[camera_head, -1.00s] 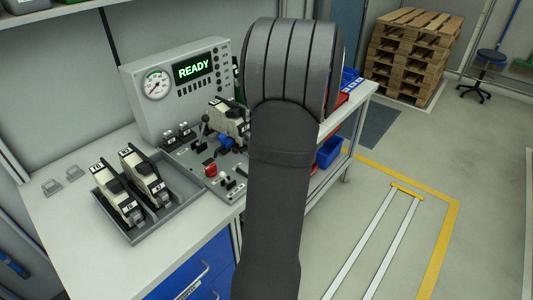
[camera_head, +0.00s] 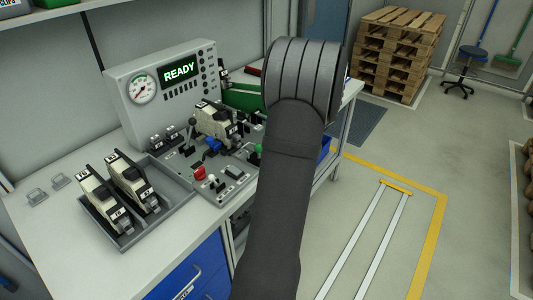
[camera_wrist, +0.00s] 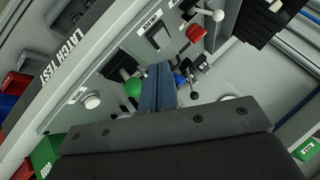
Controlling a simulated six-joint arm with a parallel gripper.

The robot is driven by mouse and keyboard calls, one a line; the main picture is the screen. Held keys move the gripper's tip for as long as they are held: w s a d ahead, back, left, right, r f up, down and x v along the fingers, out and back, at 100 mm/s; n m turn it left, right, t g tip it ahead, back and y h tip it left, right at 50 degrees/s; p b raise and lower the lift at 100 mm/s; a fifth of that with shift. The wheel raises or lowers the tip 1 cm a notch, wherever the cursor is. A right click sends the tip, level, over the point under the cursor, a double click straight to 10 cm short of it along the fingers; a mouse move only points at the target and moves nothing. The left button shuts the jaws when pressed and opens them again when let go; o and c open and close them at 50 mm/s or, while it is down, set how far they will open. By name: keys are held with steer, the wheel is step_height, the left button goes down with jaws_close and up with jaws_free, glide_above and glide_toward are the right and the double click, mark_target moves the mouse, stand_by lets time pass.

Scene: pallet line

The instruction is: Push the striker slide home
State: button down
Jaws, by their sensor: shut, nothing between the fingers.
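The test fixture (camera_head: 225,175) stands on the bench below the READY panel, holding a beige and black unit (camera_head: 215,123) by a blue clamp (camera_head: 212,146). I cannot pick out the striker slide with certainty. A green knob (camera_head: 258,149) at the fixture's right edge also shows in the wrist view (camera_wrist: 133,88). My gripper (camera_wrist: 160,72) is shut and empty, its dark blue fingers together over the fixture, just right of the green knob in the wrist view. I cannot tell whether they touch anything. In the head view my arm hides the gripper.
A grey tray (camera_head: 163,215) with two more beige and black units lies at the left. The fixture carries a red button (camera_head: 199,173) and a black-ball lever (camera_wrist: 195,95). A green bin (camera_wrist: 44,154) stands beside the fixture.

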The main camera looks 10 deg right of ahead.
steer(key=s+d+f+m+t+y, duration=0.1)
steer(key=s+d+f+m+t, duration=0.2)
steer(key=m+t, duration=0.4)
steer(key=s+d+f+m+t+y, duration=0.1)
steer(key=s+d+f+m+t, duration=0.2)
steer(key=m, duration=0.6)
step_height(320, 180, down, 4)
steer(key=d+t, duration=0.2)
steer(key=t, duration=0.2)
steer(key=shift+s+r+m+t+y, duration=0.15)
steer(key=shift+m+t+y, duration=0.15)
steer(key=shift+m, duration=0.1)
steer(key=x, duration=1.4)
steer(key=shift+a, duration=0.1)
